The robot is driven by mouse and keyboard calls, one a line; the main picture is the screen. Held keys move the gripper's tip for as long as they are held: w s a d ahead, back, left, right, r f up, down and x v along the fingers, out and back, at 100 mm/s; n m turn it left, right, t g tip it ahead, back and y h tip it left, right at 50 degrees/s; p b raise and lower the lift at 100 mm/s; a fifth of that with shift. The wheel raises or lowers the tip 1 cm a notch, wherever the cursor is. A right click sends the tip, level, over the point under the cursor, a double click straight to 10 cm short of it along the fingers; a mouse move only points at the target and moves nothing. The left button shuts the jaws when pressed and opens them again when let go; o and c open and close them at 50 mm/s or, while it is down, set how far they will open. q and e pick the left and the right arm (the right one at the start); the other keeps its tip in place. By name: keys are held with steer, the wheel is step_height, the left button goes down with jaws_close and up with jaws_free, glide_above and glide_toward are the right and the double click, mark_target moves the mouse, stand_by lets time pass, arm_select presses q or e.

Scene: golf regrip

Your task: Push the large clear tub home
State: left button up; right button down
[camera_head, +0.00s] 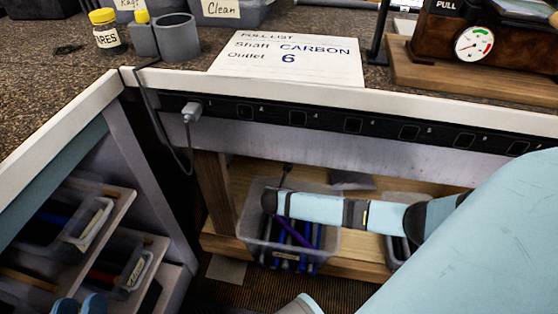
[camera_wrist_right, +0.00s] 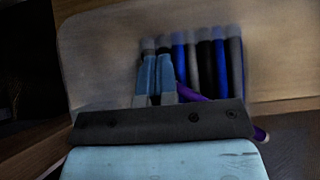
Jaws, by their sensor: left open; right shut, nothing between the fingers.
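The large clear tub (camera_head: 247,243) sits on a wooden shelf under the bench in the head view. Its front part extends over the shelf's front edge. It holds several blue, black and grey grips and a purple one lying across them; these also show in the right wrist view. My right arm reaches over the tub. My right gripper (camera_wrist_right: 157,78) is shut and empty, its fingers pointing toward the grips; whether it touches the tub is unclear.
Another clear tub (camera_head: 397,258) stands further right on the wooden shelf (camera_head: 360,270), partly behind my arm. Small tubs sit on side shelves at left. A power strip (camera_head: 325,120) runs along the bench front, with a plug (camera_head: 191,111) and hanging cord. A wooden post (camera_head: 216,190) stands left.

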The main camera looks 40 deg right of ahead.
mark_target(285, 183)
arm_select(q)
steer(key=shift+d+f+g+b, duration=0.15)
steer(key=shift+f+g+b, duration=0.6)
steer(key=shift+f, duration=1)
arm_select(e)
steer(key=shift+w+d+f, duration=0.15)
steer(key=shift+w+d, duration=1.25)
steer(key=shift+d, duration=0.2)
